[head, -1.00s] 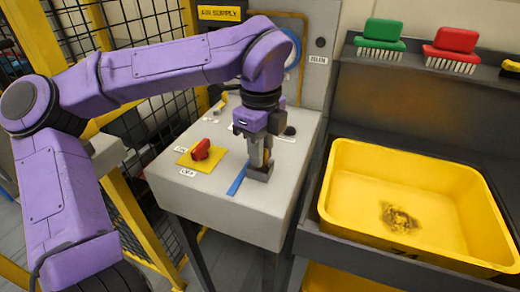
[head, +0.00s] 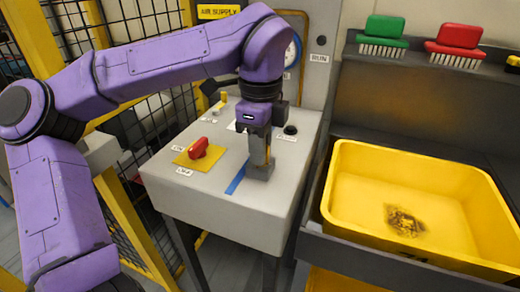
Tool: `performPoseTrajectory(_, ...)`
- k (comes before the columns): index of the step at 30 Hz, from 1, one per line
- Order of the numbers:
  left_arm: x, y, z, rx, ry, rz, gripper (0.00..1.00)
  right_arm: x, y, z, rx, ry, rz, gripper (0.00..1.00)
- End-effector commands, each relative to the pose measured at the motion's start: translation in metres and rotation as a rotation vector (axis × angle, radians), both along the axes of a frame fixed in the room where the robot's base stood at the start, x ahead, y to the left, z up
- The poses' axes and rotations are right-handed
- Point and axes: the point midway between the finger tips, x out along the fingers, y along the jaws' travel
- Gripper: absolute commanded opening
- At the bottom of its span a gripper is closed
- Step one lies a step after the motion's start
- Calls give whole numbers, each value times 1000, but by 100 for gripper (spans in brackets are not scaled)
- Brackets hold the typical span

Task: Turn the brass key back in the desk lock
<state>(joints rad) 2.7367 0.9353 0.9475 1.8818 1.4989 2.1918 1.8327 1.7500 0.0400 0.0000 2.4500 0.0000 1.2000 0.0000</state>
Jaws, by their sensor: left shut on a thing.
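My left gripper (head: 261,170) points straight down onto the top of the grey desk (head: 215,222), right of a strip of blue tape (head: 236,180). Its fingers are shut on the brass key at the desk top. The fingers hide the key and its lock almost wholly, so I cannot read the key's angle. My right gripper is not in view.
A red knob (head: 199,147) on a yellow plate is left of the gripper. A black button (head: 290,130) is behind it. A yellow bin (head: 345,205) stands at right, below green (head: 384,28) and red (head: 459,36) brushes. Mesh fencing is at left.

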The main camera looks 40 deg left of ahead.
Motion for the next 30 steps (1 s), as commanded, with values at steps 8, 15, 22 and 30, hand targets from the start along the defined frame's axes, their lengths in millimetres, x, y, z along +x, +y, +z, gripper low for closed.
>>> performPoseTrajectory(8, 0, 0, 0, 0, 1, 4, 0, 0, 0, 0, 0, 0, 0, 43)
performPoseTrajectory(15, 0, 0, -2, 0, 0, 50, 0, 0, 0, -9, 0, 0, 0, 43)
performPoseTrajectory(22, 0, 0, -2, 0, 0, 107, 0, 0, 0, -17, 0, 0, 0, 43)
performPoseTrajectory(30, 0, 0, -1, 0, -1, 172, 0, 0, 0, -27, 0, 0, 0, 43)
